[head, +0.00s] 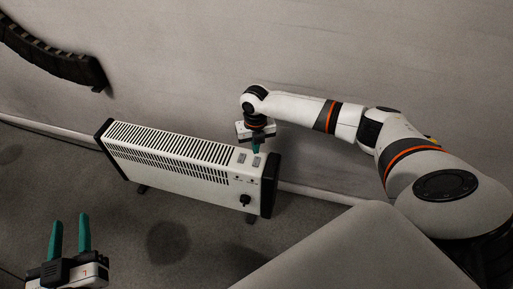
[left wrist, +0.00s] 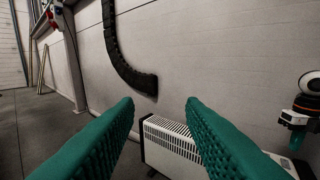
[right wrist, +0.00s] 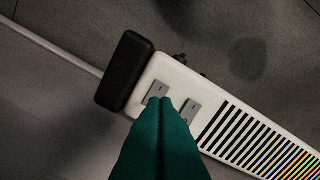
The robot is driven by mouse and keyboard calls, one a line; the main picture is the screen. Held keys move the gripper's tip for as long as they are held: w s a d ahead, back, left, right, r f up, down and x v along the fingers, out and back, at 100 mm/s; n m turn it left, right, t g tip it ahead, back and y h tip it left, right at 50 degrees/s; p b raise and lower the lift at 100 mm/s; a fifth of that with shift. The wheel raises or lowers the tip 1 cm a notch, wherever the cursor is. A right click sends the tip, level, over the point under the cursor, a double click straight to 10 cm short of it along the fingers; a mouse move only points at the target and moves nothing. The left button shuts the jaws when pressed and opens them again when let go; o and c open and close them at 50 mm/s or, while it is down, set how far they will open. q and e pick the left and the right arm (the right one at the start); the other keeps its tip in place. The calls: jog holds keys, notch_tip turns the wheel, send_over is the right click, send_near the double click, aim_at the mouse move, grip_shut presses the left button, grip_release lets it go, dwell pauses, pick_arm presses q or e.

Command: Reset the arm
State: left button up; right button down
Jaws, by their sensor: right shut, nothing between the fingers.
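My right arm (head: 320,112) reaches in from the right of the head view. Its gripper (head: 256,148) points down over the right end of a white heater (head: 170,155). In the right wrist view the green fingers (right wrist: 166,104) are shut together with nothing between them, over the heater's top by two grey switches (right wrist: 189,110). I cannot tell if the fingertips touch a switch. My left gripper (head: 69,235) is at the lower left of the head view, open and empty. Its spread fingers (left wrist: 160,125) frame the heater (left wrist: 170,138) in the left wrist view.
The heater stands on the grey floor near a pale wall (head: 300,50). A black cable chain (head: 60,60) hangs on the wall at the upper left. A pale flat surface (head: 350,250) fills the lower right. The floor left of the heater is open.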

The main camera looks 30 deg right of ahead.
pick_arm(q)
jog(key=shift+s+a+f+g, duration=0.15)
jog(key=shift+f+g, duration=0.45)
jog(key=shift+f, duration=0.2)
pick_arm(e)
jog(key=shift+r, duration=0.15)
